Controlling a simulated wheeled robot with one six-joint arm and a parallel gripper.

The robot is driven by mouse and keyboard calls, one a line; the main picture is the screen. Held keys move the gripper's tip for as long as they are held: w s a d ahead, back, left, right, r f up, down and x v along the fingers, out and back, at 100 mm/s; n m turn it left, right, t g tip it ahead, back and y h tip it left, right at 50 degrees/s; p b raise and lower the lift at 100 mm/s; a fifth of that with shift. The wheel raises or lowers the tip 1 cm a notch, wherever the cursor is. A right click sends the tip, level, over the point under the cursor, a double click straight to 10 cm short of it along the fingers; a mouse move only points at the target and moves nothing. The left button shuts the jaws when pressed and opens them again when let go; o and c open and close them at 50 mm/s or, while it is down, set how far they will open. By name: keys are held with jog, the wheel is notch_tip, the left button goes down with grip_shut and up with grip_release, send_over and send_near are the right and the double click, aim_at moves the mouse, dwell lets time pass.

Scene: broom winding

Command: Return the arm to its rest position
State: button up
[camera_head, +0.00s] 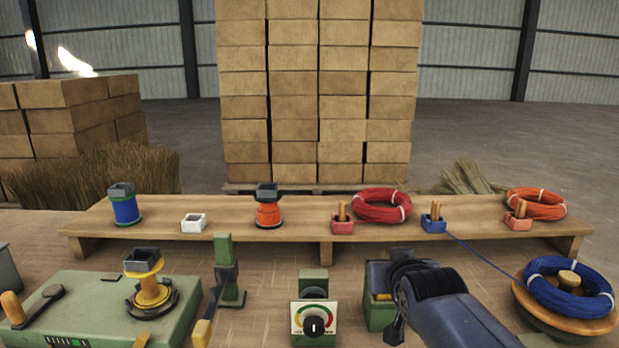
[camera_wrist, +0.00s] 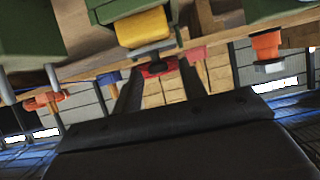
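My arm (camera_head: 445,305), dark blue-grey, is folded at the lower right of the head view, in front of a green block. My gripper (camera_wrist: 160,66) shows in the wrist view with its two dark fingers apart. I see red coil and stacked boxes through the gap, and nothing held between the fingers. The wrist view is upside down. A yellow part (camera_wrist: 145,28) under a green block shows above the fingers; I cannot tell if it is close to them. In the head view the fingers are not clearly visible.
A long wooden shelf holds a blue spool (camera_head: 125,206), an orange spool (camera_head: 268,212), a red coil (camera_head: 381,205) and an orange coil (camera_head: 537,204). A blue coil (camera_head: 567,287) sits on a round stand at right, its wire running to a blue holder (camera_head: 434,224). A yellow spool (camera_head: 150,290) stands at left.

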jog(key=shift+w+r+g+p, duration=0.25)
jog(key=shift+g+p, duration=0.3)
jog(key=shift+p, duration=1.2)
jog(key=shift+w+r+g+p, duration=0.15)
jog(key=shift+r+g+p, duration=0.3)
jog(key=shift+p, duration=1.25)
jog(key=shift+w+g+p, duration=0.1)
jog(key=shift+g+p, duration=0.3)
jog(key=shift+p, duration=0.5)
jog(key=g+p, duration=0.1)
jog(key=p, duration=0.3)
jog(key=w+g+p, duration=0.1)
jog(key=g+p, duration=0.1)
jog(key=p, duration=0.1)
jog(key=shift+w+r+p, duration=0.15)
jog(key=shift+r+p, duration=0.2)
jog(key=w+g+p, duration=0.1)
jog(key=g+p, duration=0.1)
jog(key=p, duration=0.3)
jog(key=w+g+p, duration=0.1)
jog(key=g+p, duration=0.1)
jog(key=p, duration=0.3)
jog(key=shift+r, duration=0.15)
jog(key=shift+w+g+p, duration=0.3)
jog(key=shift+g+p, duration=0.4)
jog(key=shift+p, duration=0.5)
jog(key=shift+f, duration=0.25)
